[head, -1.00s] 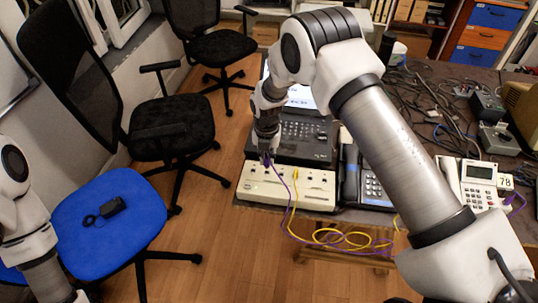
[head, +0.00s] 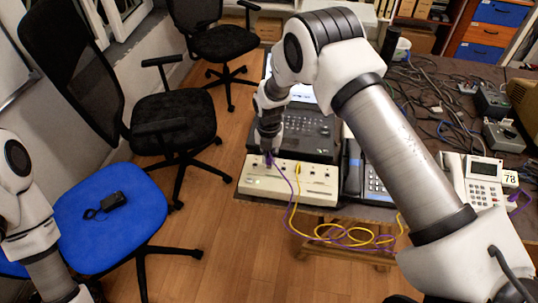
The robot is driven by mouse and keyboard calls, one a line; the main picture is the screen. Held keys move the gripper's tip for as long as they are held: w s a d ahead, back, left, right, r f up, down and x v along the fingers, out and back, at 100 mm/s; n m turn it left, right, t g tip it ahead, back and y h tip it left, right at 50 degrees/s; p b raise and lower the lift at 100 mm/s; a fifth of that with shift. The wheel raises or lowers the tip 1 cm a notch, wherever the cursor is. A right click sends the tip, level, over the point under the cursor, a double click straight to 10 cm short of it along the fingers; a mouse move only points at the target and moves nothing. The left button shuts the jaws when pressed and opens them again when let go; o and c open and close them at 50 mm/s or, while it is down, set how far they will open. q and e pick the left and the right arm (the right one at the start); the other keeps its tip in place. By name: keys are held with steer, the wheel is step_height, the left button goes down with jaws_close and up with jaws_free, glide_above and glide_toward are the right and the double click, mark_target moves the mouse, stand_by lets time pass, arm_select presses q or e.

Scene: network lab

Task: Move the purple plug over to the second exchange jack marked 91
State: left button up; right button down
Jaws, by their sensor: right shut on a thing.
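The beige exchange box (head: 258,187) stands at the front left edge of the dark table, with a row of jacks on its top. My right gripper (head: 268,153) points down over the left part of that row and is shut on the purple plug (head: 270,159). The fingers hide most of the plug and the jack beneath, so I cannot tell whether it is seated. The purple cable (head: 291,205) runs from it down to the right. A yellow plug (head: 297,169) sits in a jack to the right. Jack labels are too small to read. My left gripper is out of view.
A black device (head: 310,135) stands behind the box and a dark telephone (head: 372,180) to its right. A white telephone (head: 480,178) marked 78 is farther right. Yellow cable (head: 345,238) loops below the table edge. Chairs stand left.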

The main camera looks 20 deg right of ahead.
steer(key=shift+f+b, duration=0.4)
steer(key=shift+f, duration=0.35)
stand_by(1.2)
steer(key=c, duration=1.1)
jaws_free()
step_height(320, 180, up, 12)
